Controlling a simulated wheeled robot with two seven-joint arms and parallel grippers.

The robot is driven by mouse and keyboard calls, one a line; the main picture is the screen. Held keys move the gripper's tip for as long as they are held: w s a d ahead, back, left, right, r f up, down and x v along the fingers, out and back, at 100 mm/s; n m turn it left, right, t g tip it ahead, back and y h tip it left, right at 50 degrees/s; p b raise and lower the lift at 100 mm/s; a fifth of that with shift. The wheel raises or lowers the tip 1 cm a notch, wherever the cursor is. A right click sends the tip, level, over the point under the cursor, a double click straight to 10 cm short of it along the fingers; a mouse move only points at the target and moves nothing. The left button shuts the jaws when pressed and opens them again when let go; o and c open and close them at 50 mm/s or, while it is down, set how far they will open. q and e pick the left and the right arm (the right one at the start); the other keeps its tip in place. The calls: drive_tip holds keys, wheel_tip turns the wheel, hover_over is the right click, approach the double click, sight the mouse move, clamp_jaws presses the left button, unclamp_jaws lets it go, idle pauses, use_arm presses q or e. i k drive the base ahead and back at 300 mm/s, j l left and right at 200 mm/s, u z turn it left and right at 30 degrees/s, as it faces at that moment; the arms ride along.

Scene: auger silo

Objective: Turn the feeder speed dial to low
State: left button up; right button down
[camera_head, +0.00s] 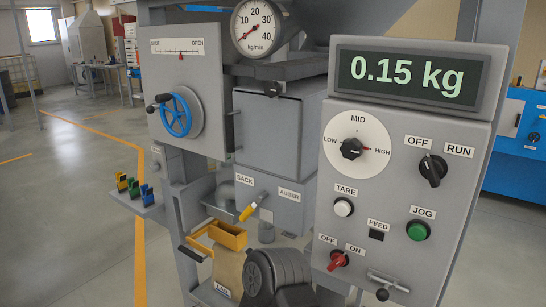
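The feeder speed dial (352,148) is a black knob on a white round plate (357,124) on the grey control panel (385,195), at the right of the head view. Neither of my grippers shows in the head view, and nothing touches or covers the dial.
The display (410,77) above reads 0.15 kg. The black OFF/RUN switch (432,170) is right of the dial. The white TARE button (344,207) and green JOG button (417,231) are below. A blue handwheel (176,115) stands left.

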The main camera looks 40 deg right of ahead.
sight(350, 149)
drive_tip(key=z, duration=2.05)
